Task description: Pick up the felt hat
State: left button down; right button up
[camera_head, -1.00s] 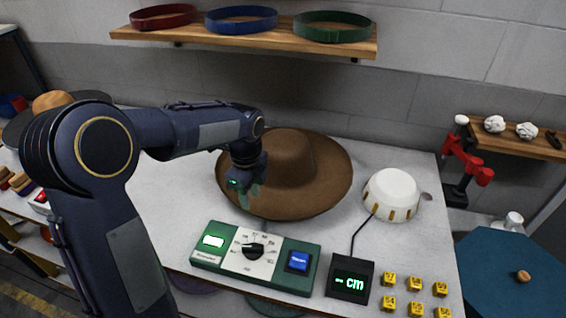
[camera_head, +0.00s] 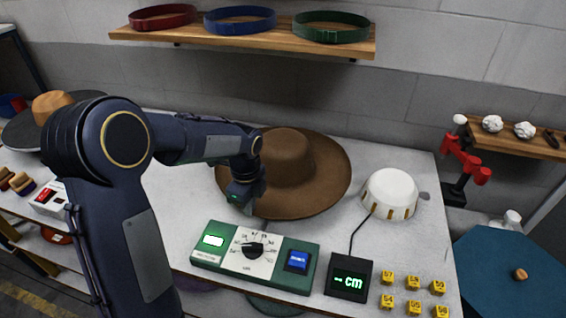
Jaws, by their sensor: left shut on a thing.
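The brown felt hat (camera_head: 313,178) has a wide brim and a rounded crown. It lies on the white bench top (camera_head: 183,195), near the back. My left gripper (camera_head: 243,204) is at the brim's front left edge, pointing down, and is shut on the brim. The fingertips are small and dark, partly hidden against the hat. My right gripper is not in view.
In front of the hat is a green control box (camera_head: 212,262) with a dial and blue button. A white dome (camera_head: 390,190) stands to the right, with a cm display (camera_head: 349,279) and several yellow numbered blocks (camera_head: 414,282) nearer. A shelf (camera_head: 240,37) with three bands hangs above.

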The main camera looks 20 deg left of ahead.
pick_arm(q)
notch_tip(320, 180, up, 10)
jog(key=shift+b, duration=0.35)
jog(key=c, duration=2.1)
grip_release()
grip_shut()
jog(key=shift+r, duration=0.15)
